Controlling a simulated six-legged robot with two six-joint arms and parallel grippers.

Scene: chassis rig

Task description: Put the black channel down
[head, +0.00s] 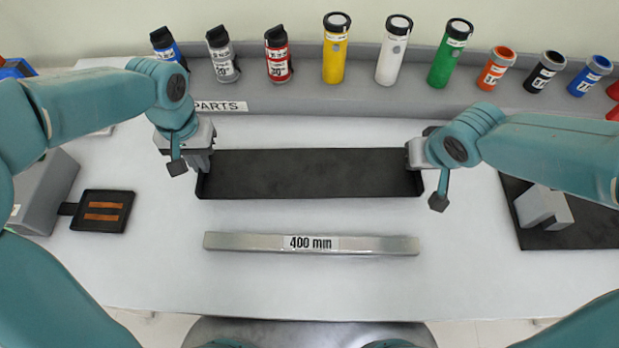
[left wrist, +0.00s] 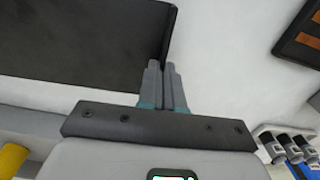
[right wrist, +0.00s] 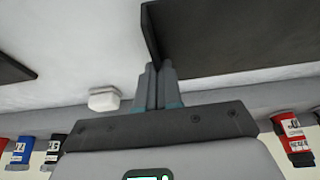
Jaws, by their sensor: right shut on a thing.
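The black channel (head: 310,174) is a long, shallow tray shape lying level across the middle of the head view. I cannot tell whether it touches the table or is just above it. My left gripper (head: 203,160) is at its left end; in the left wrist view the fingers (left wrist: 164,75) are close together at the channel's end wall (left wrist: 169,35), and their grip is unclear. My right gripper (head: 416,155) is shut on the right end; in the right wrist view its fingers (right wrist: 157,78) pinch the end wall (right wrist: 150,35).
A grey bar marked 400 mm (head: 311,243) lies in front of the channel. The parts ledge (head: 290,103) behind holds several bottles and cylinders. A black tray with orange strips (head: 103,211) is at left. A dark mat (head: 575,232) with a grey block (head: 543,207) is at right.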

